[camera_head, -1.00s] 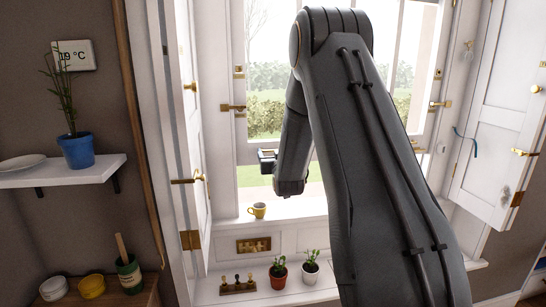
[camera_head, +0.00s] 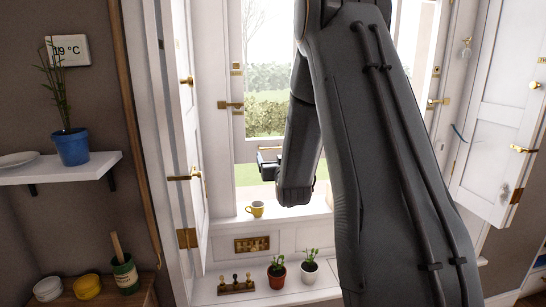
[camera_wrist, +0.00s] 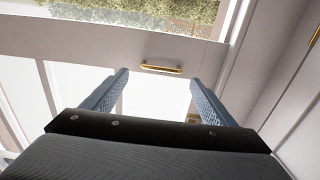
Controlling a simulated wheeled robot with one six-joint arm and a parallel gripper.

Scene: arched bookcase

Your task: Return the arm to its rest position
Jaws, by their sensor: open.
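My arm (camera_head: 395,170) is raised and crosses the middle of the head view in front of the window. My gripper (camera_head: 262,160) points left at its far end, above the window sill. In the wrist view my gripper (camera_wrist: 160,85) shows its two blue-grey fingers well apart with nothing between them. Beyond them are the pale window frame and a brass handle (camera_wrist: 161,68). In the head view my upper arm hides part of the window.
A yellow cup (camera_head: 256,209) stands on the sill below my gripper. Two potted plants (camera_head: 277,277) (camera_head: 309,272) and a small rack with pegs (camera_head: 236,287) stand lower. Open shutters flank the window, the left (camera_head: 187,110) and right (camera_head: 497,120). A shelf (camera_head: 75,168) holds a blue pot (camera_head: 72,147).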

